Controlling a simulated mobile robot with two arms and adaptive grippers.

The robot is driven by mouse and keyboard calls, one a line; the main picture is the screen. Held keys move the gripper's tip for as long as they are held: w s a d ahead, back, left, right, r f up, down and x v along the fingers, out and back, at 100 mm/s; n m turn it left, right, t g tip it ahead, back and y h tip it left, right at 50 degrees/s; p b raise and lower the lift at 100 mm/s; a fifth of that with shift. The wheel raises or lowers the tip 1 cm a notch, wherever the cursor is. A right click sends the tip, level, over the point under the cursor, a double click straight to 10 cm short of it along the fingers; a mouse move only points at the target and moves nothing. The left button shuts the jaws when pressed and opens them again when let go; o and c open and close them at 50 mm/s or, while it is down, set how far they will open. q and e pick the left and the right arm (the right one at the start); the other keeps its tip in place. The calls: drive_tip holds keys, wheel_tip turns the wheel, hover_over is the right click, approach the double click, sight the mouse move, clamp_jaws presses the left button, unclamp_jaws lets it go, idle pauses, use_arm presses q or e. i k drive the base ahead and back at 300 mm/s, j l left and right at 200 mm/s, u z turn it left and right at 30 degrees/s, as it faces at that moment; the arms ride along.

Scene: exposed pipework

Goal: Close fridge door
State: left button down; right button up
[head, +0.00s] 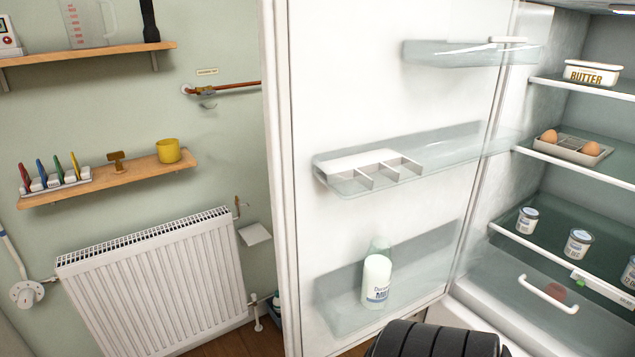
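The fridge door (350,100) stands wide open in the head view, its inner side facing me. Its door shelves are clear plastic; a white milk bottle (377,281) stands in the lowest one. The fridge interior (600,100) is open at the right. It holds a butter box (592,73), eggs in a tray (567,147), and several small tubs (578,243). A dark ribbed part at the bottom centre, in front of the door's lower right, seems to be mine. Neither gripper's fingers show.
A white radiator (155,285) stands against the green wall left of the door. Two wooden shelves hang above it, the lower one (115,183) with a yellow cup (168,151). A copper pipe (235,87) runs along the wall behind the door edge. A drawer with a white handle (548,294) is low in the fridge.

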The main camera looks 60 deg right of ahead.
sight(376, 124)
drive_tip(key=i+j+z, duration=0.2)
drive_tip(key=i, duration=0.2)
drive_tip(key=i+j+z, duration=0.2)
drive_tip(key=i, duration=0.2)
drive_tip(key=i+z, duration=0.15)
drive_tip(key=z, duration=0.3)
drive_tip(key=i+z, duration=0.2)
drive_tip(key=z, duration=0.3)
drive_tip(key=i+z, duration=0.15)
drive_tip(key=z, duration=0.3)
drive_tip(key=i+j+z, duration=0.1)
drive_tip(key=z, duration=0.4)
drive_tip(key=i+z, duration=0.2)
drive_tip(key=z, duration=0.2)
drive_tip(key=i+j+z, duration=0.2)
drive_tip(key=z, duration=0.2)
drive_tip(key=i+j+z, duration=0.2)
drive_tip(key=z, duration=0.25)
drive_tip(key=i+j+z, duration=0.15)
drive_tip(key=z, duration=0.25)
drive_tip(key=j+z, duration=0.4)
drive_tip(key=k+l+z, duration=0.1)
